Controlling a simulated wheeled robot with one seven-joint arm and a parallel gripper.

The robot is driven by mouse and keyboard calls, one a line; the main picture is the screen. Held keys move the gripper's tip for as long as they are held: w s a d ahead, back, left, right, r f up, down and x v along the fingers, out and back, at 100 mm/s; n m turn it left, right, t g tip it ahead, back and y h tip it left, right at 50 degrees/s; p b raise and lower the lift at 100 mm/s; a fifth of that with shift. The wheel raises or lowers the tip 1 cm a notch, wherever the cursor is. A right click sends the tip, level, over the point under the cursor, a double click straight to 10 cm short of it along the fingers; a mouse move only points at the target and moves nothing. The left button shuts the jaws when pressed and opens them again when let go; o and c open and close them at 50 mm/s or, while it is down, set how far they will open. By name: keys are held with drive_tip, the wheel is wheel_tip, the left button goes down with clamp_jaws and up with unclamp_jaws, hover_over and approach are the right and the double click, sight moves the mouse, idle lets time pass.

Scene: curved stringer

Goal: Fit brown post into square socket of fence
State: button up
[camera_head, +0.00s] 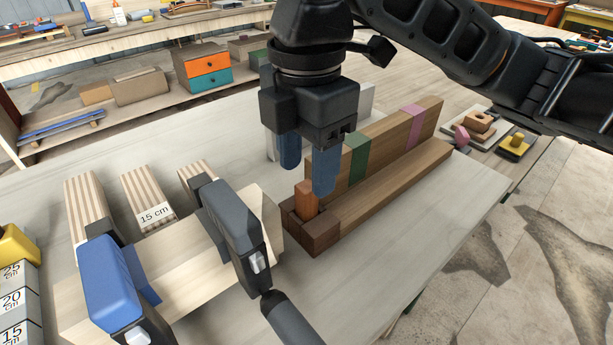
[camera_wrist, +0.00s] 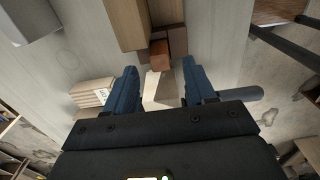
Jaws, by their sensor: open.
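The brown post (camera_head: 306,200) is a short orange-brown block. It stands upright at the near end of the wooden fence (camera_head: 402,168), with its lower part hidden by the dark brown blocks around it, so I cannot tell how deep it sits. In the wrist view the post (camera_wrist: 160,56) shows between darker brown blocks at the fence's end. My gripper (camera_head: 307,180) points down with blue fingers apart, close above and around the post's top. In the wrist view the fingertips (camera_wrist: 159,68) lie on either side of the post, with gaps visible.
A clamp with a blue jaw (camera_head: 113,280) and a dark bar clamp (camera_head: 235,235) hold a pale board left of the fence. Striped blocks (camera_head: 145,200) stand behind them. A tray with small shapes (camera_head: 490,135) lies right. The table's front right is clear.

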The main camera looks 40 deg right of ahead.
wheel_tip(320, 180, up, 8)
drive_tip(key=shift+p, duration=0.35)
idle(0.4)
